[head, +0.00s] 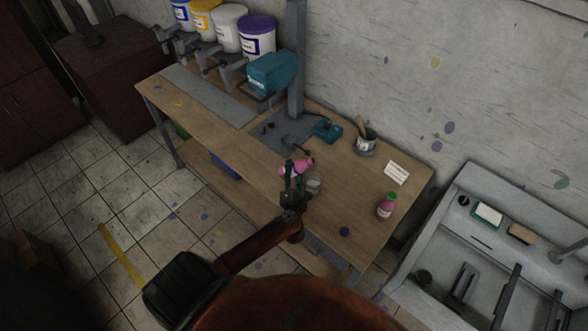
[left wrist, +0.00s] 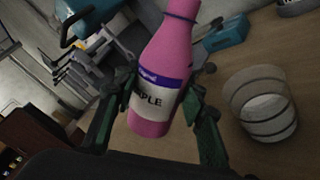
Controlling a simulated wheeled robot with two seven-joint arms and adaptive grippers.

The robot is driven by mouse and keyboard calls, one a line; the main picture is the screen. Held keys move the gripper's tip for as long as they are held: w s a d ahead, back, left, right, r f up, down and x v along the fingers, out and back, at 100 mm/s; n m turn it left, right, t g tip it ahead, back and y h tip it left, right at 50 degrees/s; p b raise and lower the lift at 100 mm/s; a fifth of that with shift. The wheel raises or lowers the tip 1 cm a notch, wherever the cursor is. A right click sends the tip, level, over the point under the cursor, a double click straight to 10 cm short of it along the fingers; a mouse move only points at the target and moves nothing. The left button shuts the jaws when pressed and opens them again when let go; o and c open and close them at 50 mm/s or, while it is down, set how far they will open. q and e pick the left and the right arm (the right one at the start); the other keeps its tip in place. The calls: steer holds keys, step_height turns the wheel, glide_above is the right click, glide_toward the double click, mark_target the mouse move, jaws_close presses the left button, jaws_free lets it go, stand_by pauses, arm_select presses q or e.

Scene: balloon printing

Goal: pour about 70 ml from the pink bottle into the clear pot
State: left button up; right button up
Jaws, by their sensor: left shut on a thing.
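My left gripper (head: 294,172) is shut on the pink bottle (head: 299,166), and its green fingers (left wrist: 160,105) grip the bottle's sides in the left wrist view. The bottle (left wrist: 168,55) has a white and purple label with letters ending in "PLE". It appears tilted in the head view, close to the clear pot. The clear pot (head: 314,186) stands on the table just right of the gripper. It also shows in the left wrist view (left wrist: 262,108), with dark rings around it, apart from the bottle. I see no stream, and the liquid level is unclear. My right gripper is not in view.
A pink bottle with a green cap (head: 387,207), a white card (head: 396,173), a tool can (head: 366,143) and a dark purple round thing (head: 344,232) are on the wooden table (head: 330,215). A teal machine (head: 272,73) and a grey post (head: 296,60) stand behind.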

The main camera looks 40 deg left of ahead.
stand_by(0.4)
arm_select(q)
steer(key=shift+s+a+m+p, duration=0.1)
steer(key=shift+a+m+p, duration=0.05)
steer(key=shift+m+p, duration=0.35)
steer(key=shift+f, duration=0.1)
stand_by(0.3)
steer(key=shift+p, duration=0.55)
steer(key=shift+f+m, duration=0.1)
steer(key=shift+m, duration=0.2)
steer(key=shift+a+p, duration=0.1)
steer(key=shift+p, duration=0.2)
steer(key=shift+s+f+m+p, duration=0.1)
steer(key=shift+f+m+p, duration=0.05)
steer(key=shift+m+p, duration=0.2)
